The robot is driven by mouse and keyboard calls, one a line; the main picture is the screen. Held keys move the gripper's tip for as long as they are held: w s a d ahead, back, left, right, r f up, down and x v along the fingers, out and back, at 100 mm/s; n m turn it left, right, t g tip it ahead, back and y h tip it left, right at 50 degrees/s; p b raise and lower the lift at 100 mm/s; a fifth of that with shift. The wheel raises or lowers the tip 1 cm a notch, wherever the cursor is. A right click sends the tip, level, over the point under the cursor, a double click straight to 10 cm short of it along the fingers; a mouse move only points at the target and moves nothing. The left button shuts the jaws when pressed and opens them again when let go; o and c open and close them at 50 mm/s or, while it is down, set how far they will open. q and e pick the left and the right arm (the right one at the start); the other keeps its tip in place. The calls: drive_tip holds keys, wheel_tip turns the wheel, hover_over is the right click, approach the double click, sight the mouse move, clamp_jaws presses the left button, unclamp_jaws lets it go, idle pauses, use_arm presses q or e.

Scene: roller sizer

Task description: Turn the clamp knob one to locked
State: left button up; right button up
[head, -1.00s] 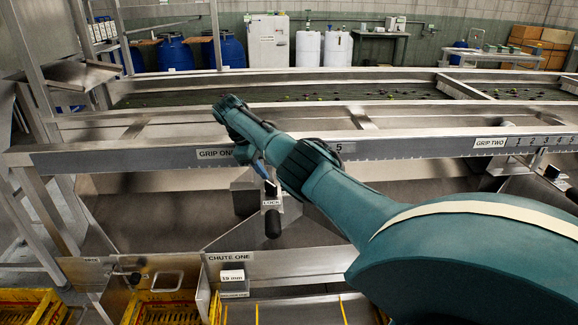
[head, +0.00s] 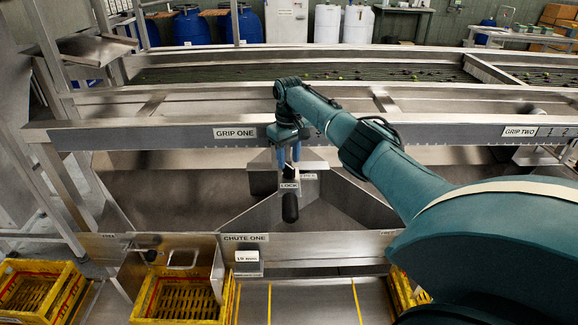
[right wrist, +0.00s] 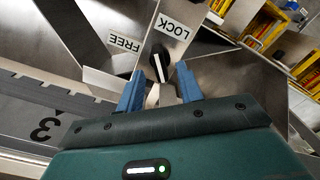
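The clamp knob one (right wrist: 160,64) is a small black knob with a white line. In the right wrist view it sits between the FREE label (right wrist: 124,43) and the LOCK label (right wrist: 173,27); I cannot tell for sure which one it points to. My right gripper (right wrist: 160,82) is open, its blue fingers apart with the knob just ahead of and between their tips. In the head view the right gripper (head: 288,160) points down at the bracket with the LOCK label (head: 289,185), below the GRIP ONE rail (head: 235,133). Contact cannot be told. My left gripper is out of view.
A black handle (head: 290,208) hangs below the LOCK label. Sloping metal plates surround the bracket. The CHUTE ONE panel (head: 244,238) is in front, with yellow crates (head: 42,290) below it. The steel rail runs across just behind the gripper.

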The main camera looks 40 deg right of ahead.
sight(289, 166)
drive_tip(key=shift+f, duration=1.75)
clamp_jaws()
